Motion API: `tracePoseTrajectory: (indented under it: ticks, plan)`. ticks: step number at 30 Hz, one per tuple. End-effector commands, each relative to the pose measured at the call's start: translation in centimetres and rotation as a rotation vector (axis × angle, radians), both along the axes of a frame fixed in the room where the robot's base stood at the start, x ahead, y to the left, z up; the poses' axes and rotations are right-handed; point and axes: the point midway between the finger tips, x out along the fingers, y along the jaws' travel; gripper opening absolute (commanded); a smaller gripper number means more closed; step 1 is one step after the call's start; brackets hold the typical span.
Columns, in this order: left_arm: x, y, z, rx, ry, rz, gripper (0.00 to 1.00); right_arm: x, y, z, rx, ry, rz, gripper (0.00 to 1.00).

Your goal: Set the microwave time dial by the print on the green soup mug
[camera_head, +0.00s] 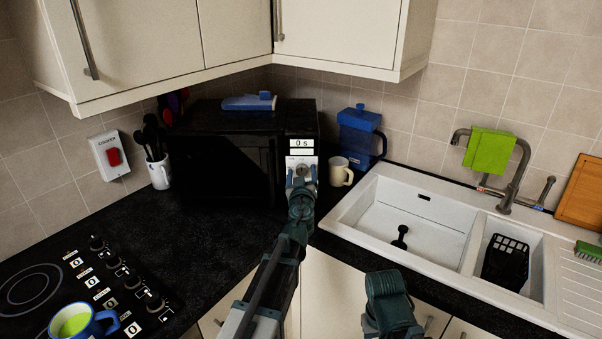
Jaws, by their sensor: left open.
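The black microwave (222,165) stands in the corner of the worktop. Its control strip at the right has a display (302,143) reading "0 s" and a time dial (301,168) below it. My left gripper (301,178) is open at the dial, its fingertips overlapping the dial's lower part. I cannot tell whether they touch it. The green soup mug (100,328), blue outside with green soup inside, stands at the bottom left by the hob and is cut off by the frame. Its print cannot be read here. Only a link of my right arm shows at bottom centre.
A cream mug (341,172) and a blue jug (360,135) stand right of the microwave. A blue item (249,102) lies on top of it. The hob (45,285) with its knobs is at left, the white sink (350,207) at right. Cupboards (150,45) hang above.

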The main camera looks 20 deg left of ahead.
Motion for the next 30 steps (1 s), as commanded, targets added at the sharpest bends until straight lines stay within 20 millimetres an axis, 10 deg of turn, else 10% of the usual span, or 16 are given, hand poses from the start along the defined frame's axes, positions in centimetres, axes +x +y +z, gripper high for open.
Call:
tracePoseTrajectory:
  ticks: [6, 19, 30]
  plan:
    - [-0.01, 0.01, 0.0, 0.0, 0.0, 0.0, 0.76, 0.0, 0.0, 0.0, 0.0, 0.0, 0.0, 0.5]
    - [-0.03, -0.01, 0.0, 0.0, 0.0, 0.0, 0.0, 0.0, 0.0, 0.0, 0.0, 0.0, 0.0, 0.5]
    - [-0.03, 0.0, 0.0, 0.056, 0.015, 0.0, 0.0, 0.0, 0.0, 0.0, 0.0, 0.0, 0.0, 0.5]
